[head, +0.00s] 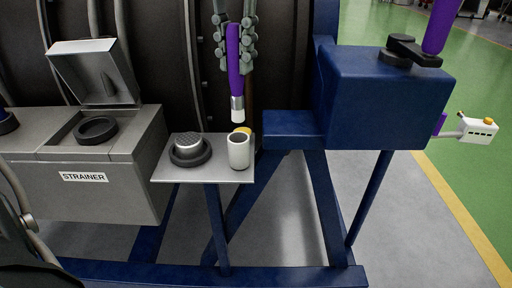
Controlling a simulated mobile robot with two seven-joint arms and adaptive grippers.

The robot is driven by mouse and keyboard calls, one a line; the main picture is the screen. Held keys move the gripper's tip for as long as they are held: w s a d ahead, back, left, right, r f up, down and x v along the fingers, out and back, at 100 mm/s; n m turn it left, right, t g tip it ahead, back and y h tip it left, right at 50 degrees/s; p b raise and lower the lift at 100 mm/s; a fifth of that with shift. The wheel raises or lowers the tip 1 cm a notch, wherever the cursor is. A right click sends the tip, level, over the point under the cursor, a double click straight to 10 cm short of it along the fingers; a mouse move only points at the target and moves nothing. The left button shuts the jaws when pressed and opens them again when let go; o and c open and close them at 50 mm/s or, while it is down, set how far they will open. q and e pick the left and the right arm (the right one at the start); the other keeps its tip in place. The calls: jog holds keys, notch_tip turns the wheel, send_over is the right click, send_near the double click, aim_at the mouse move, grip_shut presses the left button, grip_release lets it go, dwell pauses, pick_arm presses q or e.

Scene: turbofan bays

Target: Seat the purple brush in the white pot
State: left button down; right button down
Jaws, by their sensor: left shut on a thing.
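The purple brush (234,62) hangs upright, with its silver ferrule and pale bristle tip pointing down. My left gripper (235,45) is shut on its purple handle, with grey-green fingers on both sides. The white pot (239,153) stands upright near the right end of a small grey shelf, its dark open mouth facing up. The bristle tip is above the pot's mouth in the picture, apart from it; the exact alignment in depth is hard to tell. My right gripper is not in view.
A dark round holder with a mesh-topped cup (189,148) sits left of the pot on the shelf (205,174). A strainer box (90,165) with raised lid stands left; a blue box (385,95) stands right.

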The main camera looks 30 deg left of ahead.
aim_at(237, 107)
pick_arm(q)
notch_tip(237, 107, down, 6)
jog(key=shift+a+r, duration=0.1)
jog(key=shift+r, duration=0.15)
notch_tip(237, 107, down, 4)
jog(key=shift+s+r, duration=0.1)
jog(key=shift+r, duration=0.05)
